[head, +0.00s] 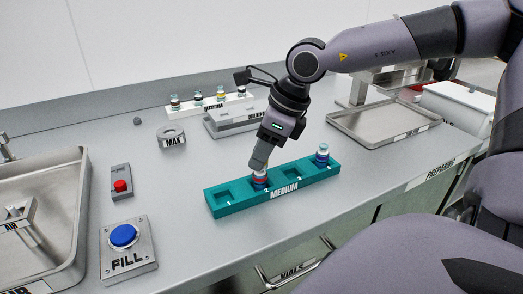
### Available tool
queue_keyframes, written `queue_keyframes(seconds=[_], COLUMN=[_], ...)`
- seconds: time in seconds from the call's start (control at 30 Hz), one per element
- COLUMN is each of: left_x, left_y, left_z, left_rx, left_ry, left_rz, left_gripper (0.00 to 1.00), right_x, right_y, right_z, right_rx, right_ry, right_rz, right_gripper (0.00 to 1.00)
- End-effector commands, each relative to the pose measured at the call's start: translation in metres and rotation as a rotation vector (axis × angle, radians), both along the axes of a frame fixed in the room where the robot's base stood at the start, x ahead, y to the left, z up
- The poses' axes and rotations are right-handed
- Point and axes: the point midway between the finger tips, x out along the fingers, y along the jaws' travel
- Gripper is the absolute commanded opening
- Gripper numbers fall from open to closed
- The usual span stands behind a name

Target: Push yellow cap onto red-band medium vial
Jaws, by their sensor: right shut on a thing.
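The red-band medium vial (260,181) stands upright in a slot of the teal rack (227,209) marked MEDIUM. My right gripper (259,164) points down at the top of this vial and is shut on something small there. Whether the cap touches the vial's mouth I cannot tell. My left gripper is not in view.
Another vial (322,156) stands in the rack's right end slot. Behind are a white rack (240,103) with several vials, a grey block and a MAX ring (171,136). A metal tray (384,139) lies right; a blue FILL button (123,235) and sink (50,190) lie left.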

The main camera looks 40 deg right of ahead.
Motion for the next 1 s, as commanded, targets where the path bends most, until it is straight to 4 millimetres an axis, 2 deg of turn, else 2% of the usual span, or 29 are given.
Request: queue_keyframes(seconds=[0.8, 0.83, 0.9, 1.0], left_x=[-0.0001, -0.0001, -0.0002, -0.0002], left_y=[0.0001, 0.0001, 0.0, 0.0], left_z=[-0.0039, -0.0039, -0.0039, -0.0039], left_rx=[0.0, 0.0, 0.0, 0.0], left_ry=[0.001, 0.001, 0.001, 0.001], left_rz=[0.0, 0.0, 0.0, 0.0], left_gripper=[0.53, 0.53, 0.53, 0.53], right_x=[-0.0005, -0.0004, -0.0003, -0.0002], right_y=[-0.0001, -0.0001, -0.0001, 0.0], right_z=[-0.0038, -0.0037, -0.0035, -0.0033], right_rx=[0.0, 0.0, 0.0, 0.0], right_ry=[0.002, 0.002, 0.002, 0.001], right_rz=[-0.001, 0.0, 0.0, 0.0], right_gripper=[0.06, 0.39, 0.62, 0.62])
